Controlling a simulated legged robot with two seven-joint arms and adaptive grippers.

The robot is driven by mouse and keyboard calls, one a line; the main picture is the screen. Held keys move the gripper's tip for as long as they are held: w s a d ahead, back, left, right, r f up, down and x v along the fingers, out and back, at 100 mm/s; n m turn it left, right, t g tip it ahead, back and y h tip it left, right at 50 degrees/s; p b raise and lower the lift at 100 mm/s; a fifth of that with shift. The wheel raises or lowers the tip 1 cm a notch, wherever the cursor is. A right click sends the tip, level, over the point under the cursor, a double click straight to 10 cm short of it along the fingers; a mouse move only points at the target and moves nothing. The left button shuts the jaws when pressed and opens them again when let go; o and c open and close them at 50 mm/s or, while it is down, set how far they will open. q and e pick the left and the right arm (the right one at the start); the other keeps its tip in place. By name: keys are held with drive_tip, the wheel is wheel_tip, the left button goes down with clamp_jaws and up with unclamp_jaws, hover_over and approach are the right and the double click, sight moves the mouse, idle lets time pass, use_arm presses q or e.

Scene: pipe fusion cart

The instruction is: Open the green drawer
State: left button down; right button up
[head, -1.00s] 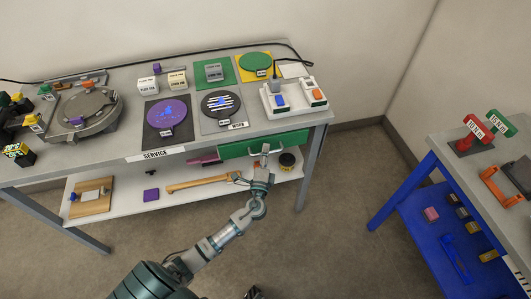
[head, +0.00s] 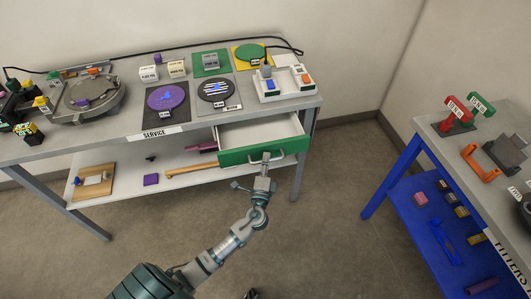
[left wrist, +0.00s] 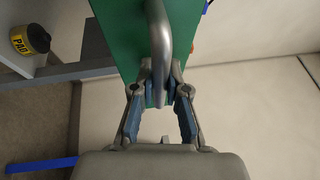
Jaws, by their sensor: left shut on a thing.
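The green drawer (head: 236,158) under the right end of the grey service table is pulled out, and its pale empty inside shows. A grey bar handle (head: 283,154) runs across its front. My left gripper (head: 265,160) is at the middle of the handle. In the left wrist view the fingers of my left gripper (left wrist: 161,82) are closed around the curved grey handle (left wrist: 162,40), with the green front (left wrist: 115,25) behind it.
The service table (head: 112,140) holds discs, small blocks and a white switch box (head: 285,83). Its lower shelf (head: 125,175) carries a wooden board and a long wooden handle. A blue-legged table (head: 395,175) stands at the right. The floor between is clear.

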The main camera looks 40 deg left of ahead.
use_arm(q)
drive_tip(key=s+d, duration=0.6)
drive_tip(key=d, duration=0.1)
drive_tip(key=shift+s+d+f+b, duration=0.2)
drive_tip(key=shift+s+d+b, duration=0.1)
drive_tip(key=shift+d+b, duration=0.15)
drive_tip(key=c, duration=1.2)
unclamp_jaws()
drive_tip(key=shift+w+a+f, duration=0.15)
drive_tip(key=shift+a, duration=0.3)
drive_tip(key=v, duration=1.2)
drive_tip(key=shift+d, duration=0.4)
use_arm(e)
drive_tip(key=shift+w+a+r+t, duration=0.9)
drive_tip(key=shift+w+r+t, duration=0.1)
drive_tip(key=shift+r, duration=0.1)
use_arm(q)
drive_tip(key=shift+a, duration=0.2)
use_arm(e)
drive_tip(key=shift+a, duration=0.2)
